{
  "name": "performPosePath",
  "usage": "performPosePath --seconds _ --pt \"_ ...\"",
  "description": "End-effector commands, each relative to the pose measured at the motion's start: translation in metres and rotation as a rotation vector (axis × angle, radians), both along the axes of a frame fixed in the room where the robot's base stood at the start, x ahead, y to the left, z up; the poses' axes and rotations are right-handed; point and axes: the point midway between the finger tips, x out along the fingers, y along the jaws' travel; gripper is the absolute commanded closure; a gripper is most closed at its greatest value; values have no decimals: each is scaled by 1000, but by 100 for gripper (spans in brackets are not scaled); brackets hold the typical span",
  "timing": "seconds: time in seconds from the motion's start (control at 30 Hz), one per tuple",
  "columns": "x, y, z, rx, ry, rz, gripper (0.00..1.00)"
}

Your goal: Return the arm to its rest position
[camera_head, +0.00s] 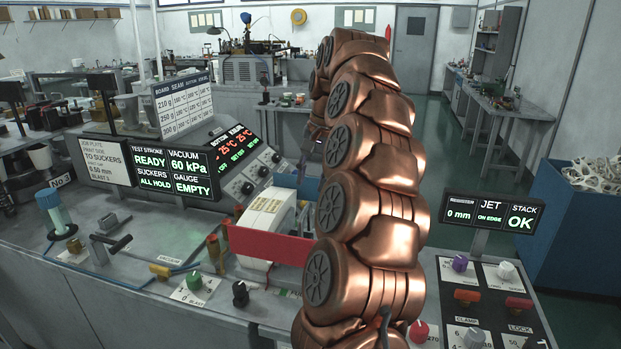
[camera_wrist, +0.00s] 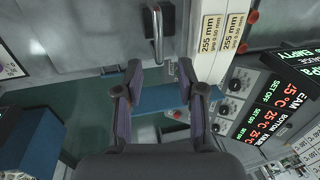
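My copper-coloured arm (camera_head: 368,200) rises in an upward curve through the middle right of the head view and bends over at the top. My gripper (camera_wrist: 161,76) shows in the wrist view with its two dark fingers apart and nothing between them. Beyond the fingers are a blue strip, a grey surface and a metal bar handle (camera_wrist: 157,35). In the head view the gripper is mostly hidden behind the arm, so its exact place there is unclear.
The bench carries a sloped display panel (camera_head: 188,171), a red plate (camera_head: 268,244), a white block (camera_head: 266,210) and several knobs. A jet and stack display (camera_head: 490,213) stands right of the arm. A blue bin (camera_head: 575,235) with white scraps is at far right.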

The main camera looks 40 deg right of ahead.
Motion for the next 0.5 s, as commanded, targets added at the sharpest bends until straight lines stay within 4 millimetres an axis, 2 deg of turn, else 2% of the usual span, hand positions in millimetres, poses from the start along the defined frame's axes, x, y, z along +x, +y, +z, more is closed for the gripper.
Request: performPosePath --seconds 0.33,0.43,0.5 --pt "0 2 0 0 0 5 61" --pt "1 13 0 -2 1 38 61" --pt "3 30 -1 -3 7 87 61"
